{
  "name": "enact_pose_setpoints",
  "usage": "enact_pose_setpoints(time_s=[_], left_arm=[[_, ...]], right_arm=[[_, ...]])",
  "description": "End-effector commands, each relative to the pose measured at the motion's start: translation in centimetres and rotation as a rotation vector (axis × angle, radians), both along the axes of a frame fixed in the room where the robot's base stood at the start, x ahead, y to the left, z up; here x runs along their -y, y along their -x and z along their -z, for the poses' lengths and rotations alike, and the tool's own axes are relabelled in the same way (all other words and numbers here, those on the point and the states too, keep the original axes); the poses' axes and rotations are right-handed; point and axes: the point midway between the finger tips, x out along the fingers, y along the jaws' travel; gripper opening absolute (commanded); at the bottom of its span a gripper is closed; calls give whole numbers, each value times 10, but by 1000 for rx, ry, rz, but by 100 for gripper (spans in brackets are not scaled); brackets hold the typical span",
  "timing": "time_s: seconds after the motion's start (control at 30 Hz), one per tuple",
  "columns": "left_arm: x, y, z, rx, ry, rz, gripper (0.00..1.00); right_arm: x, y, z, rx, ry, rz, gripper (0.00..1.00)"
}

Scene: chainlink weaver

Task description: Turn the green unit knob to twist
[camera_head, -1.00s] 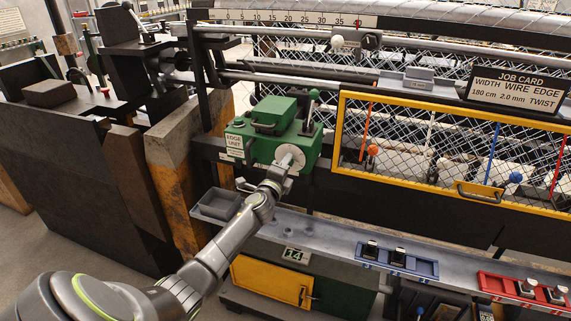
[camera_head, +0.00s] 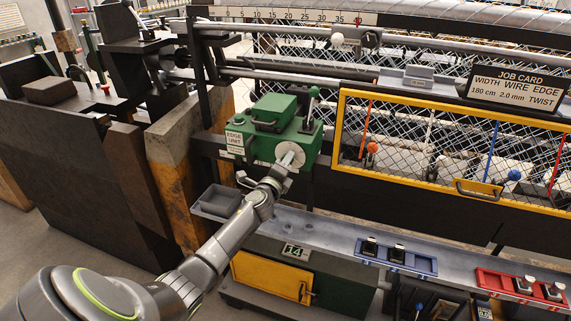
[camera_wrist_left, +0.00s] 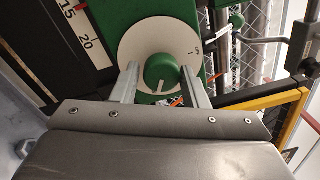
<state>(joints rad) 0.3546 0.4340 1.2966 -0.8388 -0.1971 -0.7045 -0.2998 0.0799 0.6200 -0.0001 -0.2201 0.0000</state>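The green edge unit (camera_head: 280,128) is on the machine's left end, with a round pale dial on its front. In the left wrist view the green knob (camera_wrist_left: 162,70) sits at the middle of the white dial (camera_wrist_left: 135,42), and a white pointer line on it points down. My left gripper (camera_head: 286,160) is at the dial. Its two fingers (camera_wrist_left: 160,80) stand on either side of the knob, with a narrow gap showing at the left finger. The right finger is very close to the knob; I cannot tell if it touches. The dial's markings are mostly unreadable. My right gripper is out of view.
A job card (camera_head: 517,88) reads 180 cm, 2.0 mm, TWIST. A yellow-framed mesh guard (camera_head: 440,198) is right of the unit. A grey tray (camera_head: 218,203) is below left. Blue (camera_head: 396,258) and red (camera_head: 520,287) trays hold small parts on the lower ledge.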

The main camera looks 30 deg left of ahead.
Motion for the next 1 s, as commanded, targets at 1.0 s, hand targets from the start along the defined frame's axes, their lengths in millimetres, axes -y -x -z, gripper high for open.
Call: enact_pose_setpoints(time_s=[1.0], left_arm=[[19,88,4,-1,3,1,56]], right_arm=[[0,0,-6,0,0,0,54]])
